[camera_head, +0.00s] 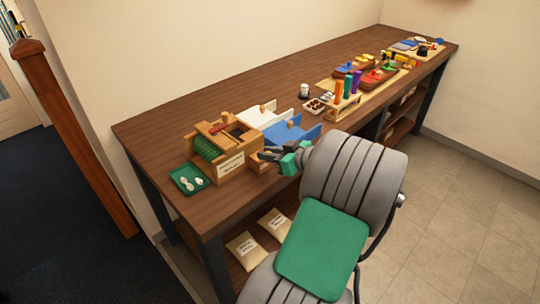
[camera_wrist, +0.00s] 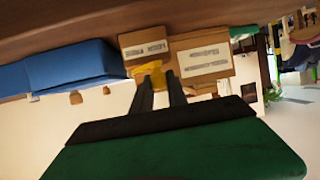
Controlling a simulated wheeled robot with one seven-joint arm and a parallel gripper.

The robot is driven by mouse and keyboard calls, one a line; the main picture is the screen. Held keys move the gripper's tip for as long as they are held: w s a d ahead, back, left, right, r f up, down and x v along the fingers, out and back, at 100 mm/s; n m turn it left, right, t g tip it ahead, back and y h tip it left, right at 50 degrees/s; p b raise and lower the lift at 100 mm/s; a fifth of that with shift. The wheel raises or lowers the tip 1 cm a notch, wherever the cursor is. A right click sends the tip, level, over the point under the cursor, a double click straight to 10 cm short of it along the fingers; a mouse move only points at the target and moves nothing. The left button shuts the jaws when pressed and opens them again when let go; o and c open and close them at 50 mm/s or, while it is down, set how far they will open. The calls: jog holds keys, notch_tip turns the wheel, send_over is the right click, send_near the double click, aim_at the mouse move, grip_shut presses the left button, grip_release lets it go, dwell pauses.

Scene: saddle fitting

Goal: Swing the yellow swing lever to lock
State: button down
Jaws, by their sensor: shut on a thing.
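The yellow swing lever (camera_wrist: 159,70) shows in the wrist view as a small yellow piece at my fingertips, in front of the labelled wooden blocks. My gripper (camera_wrist: 161,80) is shut on it, one dark finger on each side. The fingers hide part of the lever, and its angle is hard to tell. In the head view my gripper (camera_head: 267,155) is at the front right of the wooden fixture (camera_head: 232,170), which has a white label and a green ribbed part. I cannot make out the lever in the head view.
A blue panel (camera_head: 287,133) and a white panel (camera_head: 262,117) stand right of the fixture. A green tray (camera_head: 189,178) with small pale pieces lies left of it. Coloured bottles and parts (camera_head: 348,84) fill the bench further right. The bench's back left is clear.

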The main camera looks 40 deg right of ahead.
jog(key=m+h, duration=0.2)
jog(key=w+a+m+h, duration=0.1)
jog(key=h, duration=0.1)
jog(key=shift+a+r+m, duration=0.1)
jog(key=shift+a+m, duration=0.05)
jog(key=shift+m, duration=0.25)
jog(key=shift+w+a+m+g+h, duration=0.1)
jog(key=shift+w+m+g+h, duration=0.1)
jog(key=shift+m+h, duration=0.35)
jog(key=shift+w+m+g+h, duration=0.2)
jog(key=shift+m+h, duration=0.15)
jog(key=shift+h, duration=0.3)
jog(key=c, duration=1.3)
grip_release()
jog(key=shift+s, duration=0.1)
jog(key=v, duration=0.7)
jog(key=shift+s+a, duration=0.15)
jog(key=shift+s, duration=0.1)
